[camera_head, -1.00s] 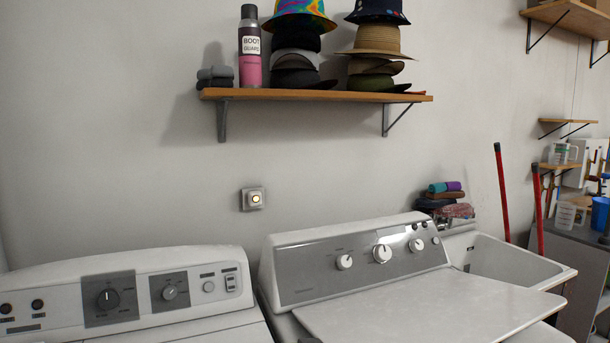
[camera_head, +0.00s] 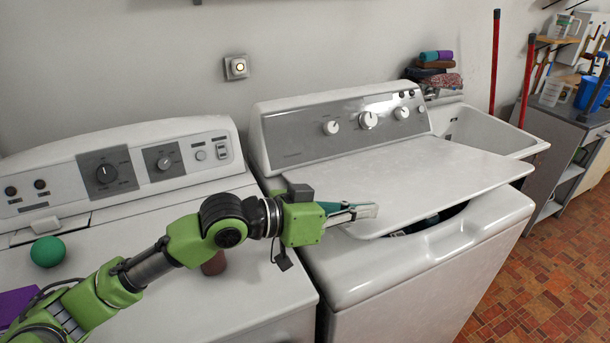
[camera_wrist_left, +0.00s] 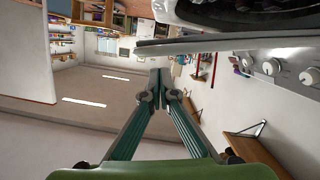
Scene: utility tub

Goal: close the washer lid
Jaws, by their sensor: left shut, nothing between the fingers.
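The washer lid (camera_head: 430,175) is a flat white panel on the right-hand machine in the head view. It is tilted slightly up, with a dark gap under its front edge showing the tub opening. My left gripper (camera_head: 365,211) is shut and empty, with its fingertips at the lid's left front side. In the left wrist view, which is upside down, the shut fingertips (camera_wrist_left: 160,86) are near the lid's thin edge (camera_wrist_left: 225,44), on its upper side. The drum opening (camera_wrist_left: 255,12) shows past the lid. I cannot tell whether the fingers touch the lid. My right gripper is not in view.
The control panel (camera_head: 345,130) stands behind the lid. A second white machine (camera_head: 250,285) is at left, with a green ball (camera_head: 47,251) on top. A utility tub (camera_head: 490,130) with folded cloths beside it is at right. Tiled floor (camera_head: 545,275) lies open at front right.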

